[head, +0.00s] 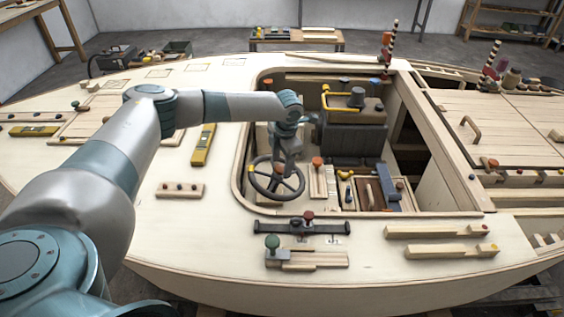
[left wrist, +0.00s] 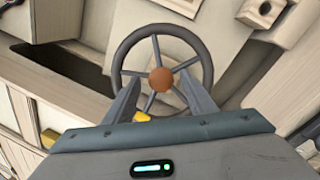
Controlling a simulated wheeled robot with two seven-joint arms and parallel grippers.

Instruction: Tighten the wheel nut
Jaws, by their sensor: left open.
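The dark steering wheel (head: 277,180) stands in the cockpit opening of the plywood hull. In the left wrist view the wheel (left wrist: 207,62) is seen face-on, with an orange-brown nut (left wrist: 161,80) at its hub. My left gripper (head: 289,172) reaches down over the wheel from above. In the left wrist view its two fingers (left wrist: 160,92) are apart, one on each side of the nut. Whether they touch the nut or wheel cannot be told. In the head view the gripper hides the hub. My right gripper is in neither view.
A dark engine box (head: 352,140) with a yellow handle stands behind the wheel. A compartment tray (head: 345,207) with tools lies to its right. The plywood cockpit rim (head: 247,150) surrounds the opening. A dark bar clamp (head: 302,228) lies on the front deck.

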